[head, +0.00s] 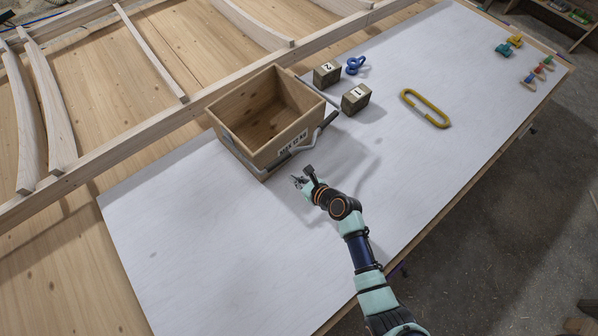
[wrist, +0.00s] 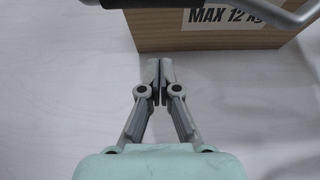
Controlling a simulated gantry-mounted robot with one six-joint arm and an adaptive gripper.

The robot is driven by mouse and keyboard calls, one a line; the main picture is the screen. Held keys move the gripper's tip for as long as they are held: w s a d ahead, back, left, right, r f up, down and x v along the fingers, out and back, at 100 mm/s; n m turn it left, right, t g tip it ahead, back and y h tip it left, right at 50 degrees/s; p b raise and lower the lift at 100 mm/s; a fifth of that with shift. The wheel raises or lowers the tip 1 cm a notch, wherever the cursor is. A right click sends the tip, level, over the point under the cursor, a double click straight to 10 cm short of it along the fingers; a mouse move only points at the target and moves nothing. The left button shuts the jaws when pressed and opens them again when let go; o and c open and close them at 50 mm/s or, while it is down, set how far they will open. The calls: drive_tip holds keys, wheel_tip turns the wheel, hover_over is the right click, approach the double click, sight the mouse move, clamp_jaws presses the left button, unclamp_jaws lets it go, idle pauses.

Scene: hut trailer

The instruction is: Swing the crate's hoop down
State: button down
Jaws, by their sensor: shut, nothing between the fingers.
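The open wooden crate (head: 232,107) stands on the white tabletop, its labelled front side facing my gripper. Its hoop (head: 303,148), a grey metal bar with a dark section, runs around the outside of the crate, crossing the front near the label. In the wrist view the hoop (wrist: 292,20) crosses the top edge, over the "MAX 12 KG" face of the crate (wrist: 190,38). My gripper (head: 299,181) is just in front of the crate, apart from the hoop. In the wrist view its fingertips (wrist: 160,64) are together and empty, below the label.
Two wooden blocks marked 2 (head: 327,74) and 1 (head: 355,98) stand right of the crate near a blue shackle-like piece (head: 355,65). A yellow ring (head: 425,109) lies farther right. Timber framing (head: 190,108) runs behind the crate. The tabletop in front is clear.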

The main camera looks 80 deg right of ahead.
drive_tip(key=b+x, duration=0.2)
drive_tip(key=x, duration=0.4)
wheel_tip(320, 180, up, 4)
drive_tip(key=shift+w+d+r+p, duration=0.1)
drive_tip(key=shift+w+p, duration=0.1)
drive_tip(key=shift+p, duration=0.8)
drive_tip(key=f+p+v, duration=0.1)
drive_tip(key=p+v, duration=0.2)
drive_tip(key=v, duration=0.7)
drive_tip(key=shift+s+a+f, duration=0.3)
drive_tip(key=shift+s+f, duration=0.05)
drive_tip(key=shift+f, duration=0.05)
